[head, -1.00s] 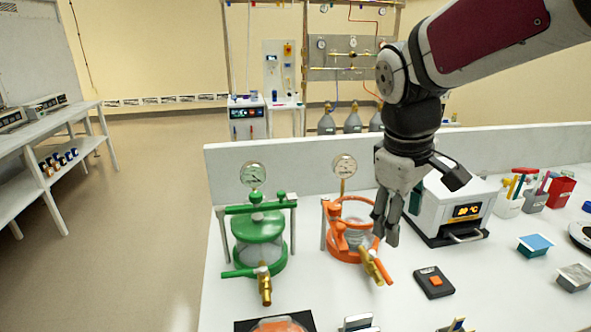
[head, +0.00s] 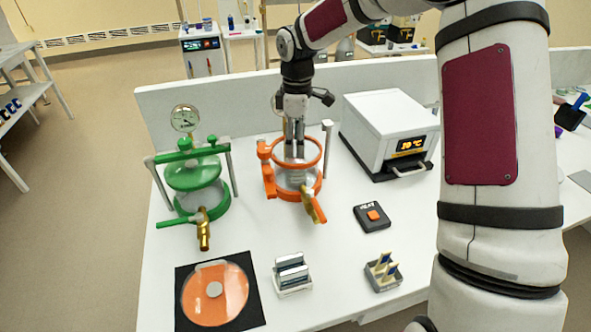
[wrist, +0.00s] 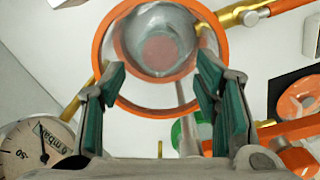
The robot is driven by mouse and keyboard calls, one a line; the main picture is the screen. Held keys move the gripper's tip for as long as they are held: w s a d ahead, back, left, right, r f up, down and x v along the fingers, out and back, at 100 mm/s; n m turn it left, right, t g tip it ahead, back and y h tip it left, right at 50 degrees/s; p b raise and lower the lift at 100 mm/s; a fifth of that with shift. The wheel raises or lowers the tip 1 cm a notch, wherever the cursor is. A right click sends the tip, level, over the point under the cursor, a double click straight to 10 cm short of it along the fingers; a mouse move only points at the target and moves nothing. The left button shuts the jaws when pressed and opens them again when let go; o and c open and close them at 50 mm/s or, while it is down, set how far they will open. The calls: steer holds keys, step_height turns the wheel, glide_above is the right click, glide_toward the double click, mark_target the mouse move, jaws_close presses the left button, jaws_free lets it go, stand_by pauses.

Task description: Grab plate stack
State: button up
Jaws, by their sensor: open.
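The orange vessel (head: 270,180) stands open at the top, with an orange rim ring. A pale grey, stacked-looking round thing (head: 291,183) sits inside it; it is probably the plate stack, but single plates cannot be told apart. In the wrist view, the orange ring (wrist: 103,60) surrounds a grey round interior with a dull reddish disc (wrist: 160,52) at its middle. My gripper (head: 294,154) points down into the ring, its fingers inside the opening as seen from the head.
A green vessel (head: 193,173) with a gauge (head: 185,118) stands left of the orange one. A white box with a display (head: 385,130) stands close on the right. A black control with an orange button (head: 372,217), small racks (head: 291,273) and an orange disc (head: 215,290) lie in front.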

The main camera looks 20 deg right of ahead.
step_height(320, 180, down, 11)
steer(key=shift+f+p, duration=0.1)
steer(key=shift+p, duration=0.4)
steer(key=shift+c, duration=0.2)
steer(key=c, duration=0.9)
